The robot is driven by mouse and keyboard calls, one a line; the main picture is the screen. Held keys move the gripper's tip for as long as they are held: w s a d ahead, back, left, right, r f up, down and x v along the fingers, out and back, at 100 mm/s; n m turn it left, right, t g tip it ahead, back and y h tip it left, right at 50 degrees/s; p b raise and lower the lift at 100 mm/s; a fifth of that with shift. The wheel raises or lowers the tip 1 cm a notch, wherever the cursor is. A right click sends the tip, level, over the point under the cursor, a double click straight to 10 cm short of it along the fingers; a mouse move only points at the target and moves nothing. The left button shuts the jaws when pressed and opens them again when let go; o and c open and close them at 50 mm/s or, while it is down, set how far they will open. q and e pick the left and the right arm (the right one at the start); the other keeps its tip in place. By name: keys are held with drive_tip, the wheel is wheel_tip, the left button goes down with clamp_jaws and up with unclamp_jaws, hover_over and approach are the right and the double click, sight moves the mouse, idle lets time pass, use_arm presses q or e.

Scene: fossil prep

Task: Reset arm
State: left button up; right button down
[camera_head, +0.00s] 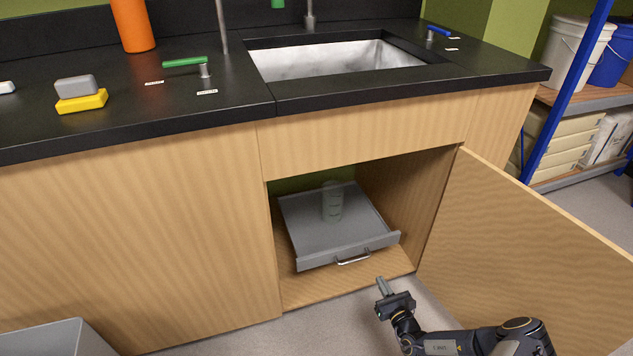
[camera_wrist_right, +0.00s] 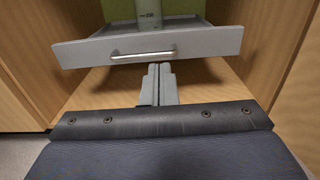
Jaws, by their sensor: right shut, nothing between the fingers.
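My right gripper (camera_head: 383,287) is in front of the open under-sink cabinet, low and just right of the drawer handle. In the right wrist view its fingers (camera_wrist_right: 160,84) are together with nothing between them, below and in front of the handle (camera_wrist_right: 143,54). The gripper appears apart from the handle. The grey pull-out drawer (camera_head: 330,232) is inside the cabinet, with a clear cylindrical container (camera_head: 333,200) standing in it. My left gripper is not in the head view.
The cabinet door (camera_head: 530,225) stands open to the right, close to my right arm. A black counter (camera_head: 200,105) with a sink (camera_head: 335,60) lies above. A grey bin (camera_head: 45,340) is at the lower left. Shelving (camera_head: 590,100) stands at the far right.

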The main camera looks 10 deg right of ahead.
drive_tip(key=w+a+r+n+g+y, duration=0.1)
drive_tip(key=a+r+n+y, duration=0.15)
drive_tip(key=r, duration=0.25)
drive_tip(key=w+a+r+n+y, duration=0.1)
drive_tip(key=w+r+n+y, duration=0.1)
drive_tip(key=r+n+y, duration=0.25)
drive_tip(key=s+a+r+n+g+y, duration=0.25)
drive_tip(key=a+r+n+g, duration=0.2)
drive_tip(key=r, duration=0.25)
drive_tip(key=s+a+r+n+g+y, duration=0.1)
drive_tip(key=s+a+r+n+g, duration=0.2)
drive_tip(key=r+n, duration=0.35)
drive_tip(key=s+a+r+n+g+y, duration=0.2)
drive_tip(key=s+a+r+n+g, duration=0.15)
drive_tip(key=r, duration=0.45)
drive_tip(key=s+a+r+n+g+h, duration=0.3)
drive_tip(key=s+r+n+h, duration=0.2)
drive_tip(key=s+r+n, duration=0.5)
drive_tip(key=s+d+n+t+h, duration=0.25)
drive_tip(key=s+h, duration=0.25)
drive_tip(key=s, duration=1)
wheel_tip(320, 180, up, 29)
drive_tip(key=p, duration=2.9)
drive_tip(key=shift+w+d+f+m+p, duration=0.15)
drive_tip(key=shift+d+f+m+p, duration=0.05)
drive_tip(key=shift+m+p, duration=0.15)
